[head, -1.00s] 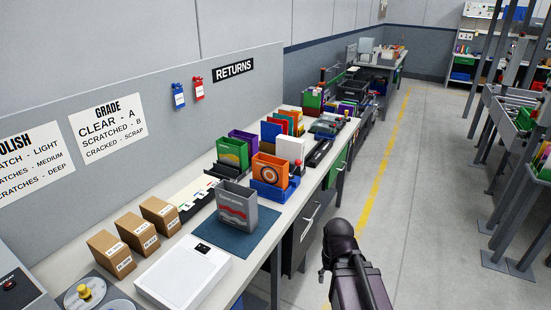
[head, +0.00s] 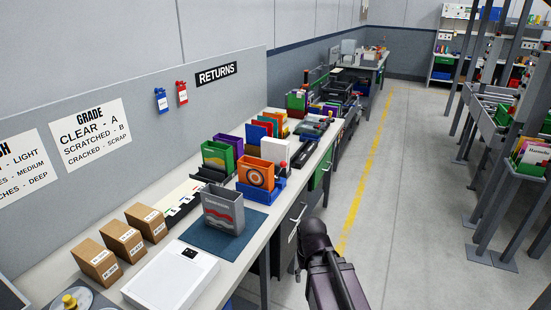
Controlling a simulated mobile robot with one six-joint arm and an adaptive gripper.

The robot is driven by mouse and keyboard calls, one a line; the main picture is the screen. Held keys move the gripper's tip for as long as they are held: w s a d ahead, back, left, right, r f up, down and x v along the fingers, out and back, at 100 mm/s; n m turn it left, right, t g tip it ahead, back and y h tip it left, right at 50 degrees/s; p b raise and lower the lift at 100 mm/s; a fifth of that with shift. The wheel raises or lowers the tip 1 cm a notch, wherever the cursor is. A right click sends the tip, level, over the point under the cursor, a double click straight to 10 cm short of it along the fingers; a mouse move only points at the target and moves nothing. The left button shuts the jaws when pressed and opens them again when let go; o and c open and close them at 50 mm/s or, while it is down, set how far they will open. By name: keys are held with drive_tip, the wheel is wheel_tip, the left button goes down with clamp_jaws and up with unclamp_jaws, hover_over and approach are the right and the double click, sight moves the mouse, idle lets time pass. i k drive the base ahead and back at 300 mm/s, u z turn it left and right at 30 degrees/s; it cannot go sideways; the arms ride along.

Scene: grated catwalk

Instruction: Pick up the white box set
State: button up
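The white box set (head: 275,154) stands upright on the long workbench in the head view, behind and to the right of an orange box with a ring design (head: 256,173). Its lower part is partly hidden by the orange box and blue holder. My dark arm (head: 325,265) rises from the bottom of the picture, to the right of the bench edge and apart from the box set. My gripper's fingers do not show.
A grey case (head: 222,210) stands on a blue mat (head: 210,239). Cardboard boxes (head: 124,241) and a white flat device (head: 172,276) are nearer. Coloured cases (head: 262,131) stand behind the white box. The aisle floor (head: 390,200) is clear; racks (head: 497,190) line the right.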

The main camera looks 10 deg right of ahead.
sight(273, 150)
drive_tip(key=z, duration=0.05)
drive_tip(key=i, duration=0.95)
drive_tip(key=u, duration=0.05)
